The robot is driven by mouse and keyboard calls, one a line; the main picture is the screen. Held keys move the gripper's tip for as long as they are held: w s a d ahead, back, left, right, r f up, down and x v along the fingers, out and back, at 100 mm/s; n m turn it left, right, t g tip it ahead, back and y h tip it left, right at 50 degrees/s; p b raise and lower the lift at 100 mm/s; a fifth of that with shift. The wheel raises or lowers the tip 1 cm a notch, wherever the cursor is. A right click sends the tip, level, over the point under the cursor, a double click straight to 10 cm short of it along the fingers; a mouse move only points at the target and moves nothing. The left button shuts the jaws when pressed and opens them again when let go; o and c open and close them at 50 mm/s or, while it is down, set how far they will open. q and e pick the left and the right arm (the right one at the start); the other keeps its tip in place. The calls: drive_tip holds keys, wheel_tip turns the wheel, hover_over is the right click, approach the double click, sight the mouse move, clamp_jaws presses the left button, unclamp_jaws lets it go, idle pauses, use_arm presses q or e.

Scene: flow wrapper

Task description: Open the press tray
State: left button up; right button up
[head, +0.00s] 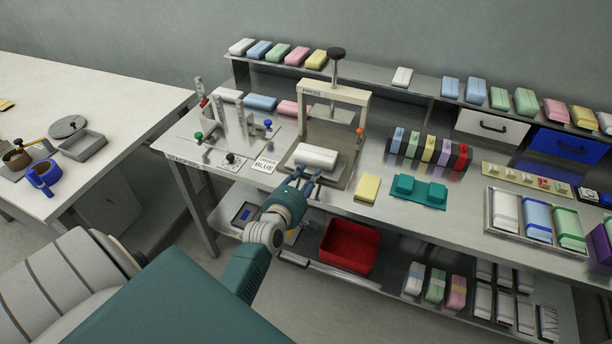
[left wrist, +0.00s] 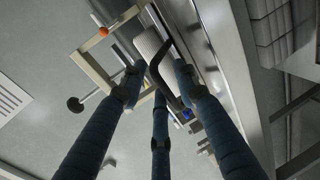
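The press (head: 366,98) is a beige frame with a black knob on a screw, standing on the workbench. A white ribbed block (head: 316,156) lies on the press tray under the frame; the block also shows in the left wrist view (left wrist: 148,43). A dark bent handle (left wrist: 156,62) shows at the fingertips in the left wrist view. My left gripper (head: 304,179) is at the front of the press, its blue fingers spread apart around the handle. I cannot tell whether they touch it. The fingers partly hide the tray front. My right gripper is not in view.
A red bin (head: 349,246) sits on the lower shelf. The floor before the bench is clear.

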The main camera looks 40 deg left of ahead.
use_arm(q)
drive_tip(key=v, duration=1.2)
drive_tip(key=s+d+f+m+g+h, duration=0.15)
drive_tip(key=s+d+f+m, duration=0.25)
drive_tip(key=f, duration=0.7)
drive_tip(key=s+d+f+m+g+h, duration=0.1)
drive_tip(key=s+d+f+m+g, duration=0.25)
drive_tip(key=f, duration=0.75)
drive_tip(key=s+d+f+m+g+h, duration=0.15)
drive_tip(key=s+d+f+m, duration=0.3)
drive_tip(key=f, duration=0.65)
drive_tip(key=s+f+m+g, duration=0.4)
drive_tip(key=s+f, duration=0.4)
drive_tip(key=s, duration=0.6)
drive_tip(key=s+d+f+m+g, duration=0.1)
drive_tip(key=s+f+m+g, duration=0.2)
drive_tip(key=s+f+m, duration=0.4)
drive_tip(key=s+f, duration=0.1)
drive_tip(key=s, duration=0.6)
drive_tip(key=shift+s+d+g, duration=0.2)
drive_tip(key=shift+g, duration=0.15)
